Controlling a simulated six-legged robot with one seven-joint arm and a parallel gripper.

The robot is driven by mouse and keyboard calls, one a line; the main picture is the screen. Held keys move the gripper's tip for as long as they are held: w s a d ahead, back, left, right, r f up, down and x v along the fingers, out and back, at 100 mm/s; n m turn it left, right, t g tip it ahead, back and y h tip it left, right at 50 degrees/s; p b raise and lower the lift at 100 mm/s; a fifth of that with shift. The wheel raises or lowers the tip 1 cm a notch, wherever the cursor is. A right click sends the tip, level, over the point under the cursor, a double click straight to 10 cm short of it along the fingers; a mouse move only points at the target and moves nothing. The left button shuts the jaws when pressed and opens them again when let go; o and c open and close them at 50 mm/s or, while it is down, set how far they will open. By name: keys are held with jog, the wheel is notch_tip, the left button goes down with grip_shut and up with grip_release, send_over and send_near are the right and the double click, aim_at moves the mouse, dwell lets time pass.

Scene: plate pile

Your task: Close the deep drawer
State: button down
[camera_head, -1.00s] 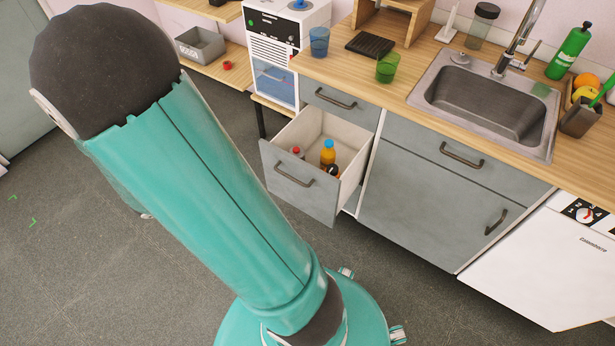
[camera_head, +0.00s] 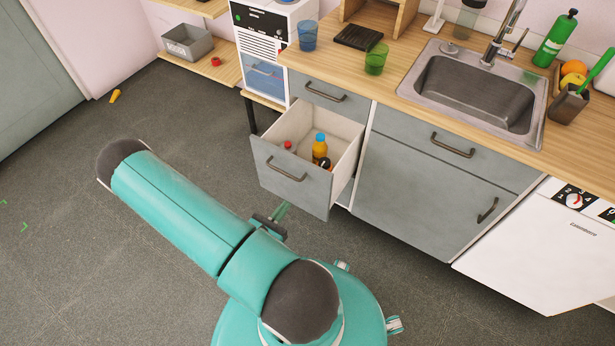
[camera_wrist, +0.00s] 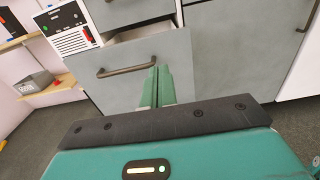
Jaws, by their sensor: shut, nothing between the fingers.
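The deep drawer (camera_head: 292,183) stands pulled out from the grey cabinet, below a shallow shut drawer (camera_head: 324,93). Its dark bar handle (camera_head: 286,170) is on the front panel. Inside are an orange bottle with a blue cap (camera_head: 320,148) and a red-capped item (camera_head: 288,146). My gripper (camera_head: 284,209) is low in front of the drawer, with its green fingers together and empty. In the wrist view the fingers (camera_wrist: 157,86) point at the drawer front (camera_wrist: 185,70), just right of and below the handle (camera_wrist: 127,70). Whether they touch the panel cannot be told.
A cupboard door (camera_head: 425,190) is right of the drawer, then a white appliance (camera_head: 535,250). The counter above holds a sink (camera_head: 475,90) and cups. An orange object (camera_head: 115,96) lies on the floor at the left. The floor left of the drawer is clear.

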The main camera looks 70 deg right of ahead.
aim_at(313, 170)
jog(key=d, duration=0.4)
jog(key=s+d, duration=0.1)
jog(key=d, duration=0.4)
jog(key=s+d, duration=0.1)
jog(key=d, duration=0.3)
jog(key=shift+s+d, duration=0.1)
jog(key=shift+d, duration=0.3)
jog(key=shift+d, duration=0.1)
